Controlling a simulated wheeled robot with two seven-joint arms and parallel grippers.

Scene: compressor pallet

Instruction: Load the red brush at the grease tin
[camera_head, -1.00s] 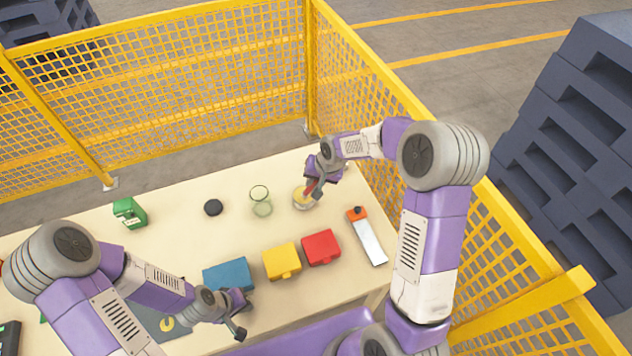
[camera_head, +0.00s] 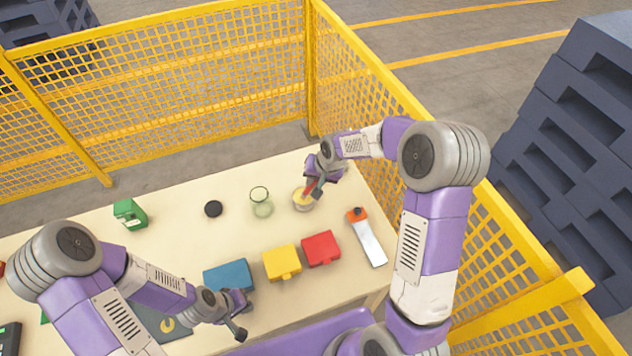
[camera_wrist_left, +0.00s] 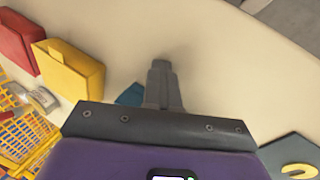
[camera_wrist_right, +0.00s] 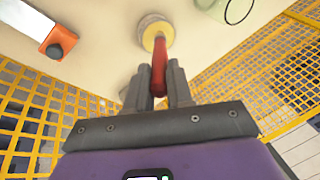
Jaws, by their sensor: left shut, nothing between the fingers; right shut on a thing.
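The grease tin (camera_head: 303,201) is a round tin with yellow contents, at the back right of the table. It also shows in the right wrist view (camera_wrist_right: 155,34). My right gripper (camera_head: 319,189) is shut on the red brush (camera_wrist_right: 159,68), just above the tin. The brush's far end reaches the yellow surface; whether it dips in, I cannot tell. My left gripper (camera_head: 240,333) is shut and empty near the table's front edge, close to a blue box (camera_head: 228,275). Its closed fingers also show in the left wrist view (camera_wrist_left: 163,85).
A yellow box (camera_head: 281,262) and a red box (camera_head: 321,248) stand mid-table. A scraper (camera_head: 369,240) with an orange end lies at the right. A glass jar (camera_head: 262,205), a black disc (camera_head: 213,209) and a green object (camera_head: 130,213) stand at the back. Yellow mesh fencing (camera_head: 200,75) surrounds the back.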

